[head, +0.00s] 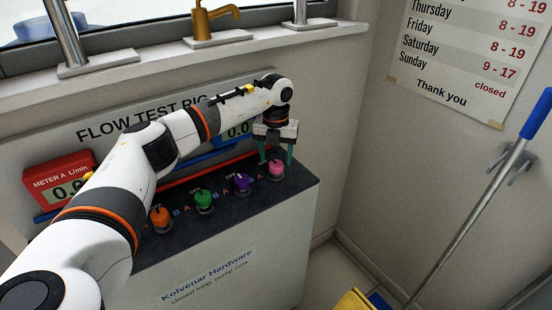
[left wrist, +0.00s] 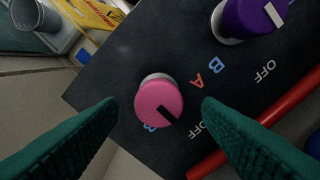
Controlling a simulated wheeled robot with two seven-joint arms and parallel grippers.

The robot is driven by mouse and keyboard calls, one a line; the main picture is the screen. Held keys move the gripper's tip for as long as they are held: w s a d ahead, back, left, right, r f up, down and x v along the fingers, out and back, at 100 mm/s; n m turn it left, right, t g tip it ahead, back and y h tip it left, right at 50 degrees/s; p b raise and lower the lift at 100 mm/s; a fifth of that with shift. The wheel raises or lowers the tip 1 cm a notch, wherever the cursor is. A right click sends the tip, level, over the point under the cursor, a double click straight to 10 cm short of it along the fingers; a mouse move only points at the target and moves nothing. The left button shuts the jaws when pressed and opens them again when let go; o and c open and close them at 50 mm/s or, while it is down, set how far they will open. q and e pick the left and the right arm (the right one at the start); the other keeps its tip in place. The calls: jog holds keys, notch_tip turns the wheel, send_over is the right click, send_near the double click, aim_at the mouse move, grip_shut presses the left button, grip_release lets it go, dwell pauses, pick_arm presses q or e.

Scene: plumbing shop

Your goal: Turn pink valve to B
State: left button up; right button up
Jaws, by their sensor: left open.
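The pink valve (head: 276,169) is the rightmost knob on the dark top of the test rig. In the left wrist view the pink knob (left wrist: 158,98) has a black mark pointing to the lower right, roughly toward its OFF label. Its blue B label (left wrist: 150,127) is partly hidden by the knob; its red A label (left wrist: 197,83) is to the right. My left gripper (head: 277,154) is open above the pink valve. In the left wrist view its green fingers stand on either side of the knob, apart from it. My right gripper is not in view.
The purple valve (head: 240,184) is beside the pink one, with the green (head: 204,201) and orange (head: 161,219) valves further left. A red bar (left wrist: 295,98) runs behind the knobs. A blue-handled mop (head: 490,180) leans at the right, with a yellow object (head: 354,300) below.

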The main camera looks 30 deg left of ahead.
pick_arm(q)
jog(key=shift+f, duration=1.2)
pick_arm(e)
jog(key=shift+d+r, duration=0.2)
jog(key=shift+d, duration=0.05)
pick_arm(q)
jog(key=c, duration=1)
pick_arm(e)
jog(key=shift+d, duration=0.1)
pick_arm(q)
jog(key=shift+m, duration=0.4)
jog(key=m, duration=0.5)
jog(key=shift+r+m, duration=0.1)
jog(key=shift+m, duration=0.2)
jog(key=m, duration=0.5)
jog(key=shift+m, duration=0.3)
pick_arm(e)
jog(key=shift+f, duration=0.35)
pick_arm(q)
jog(key=shift+w, duration=0.1)
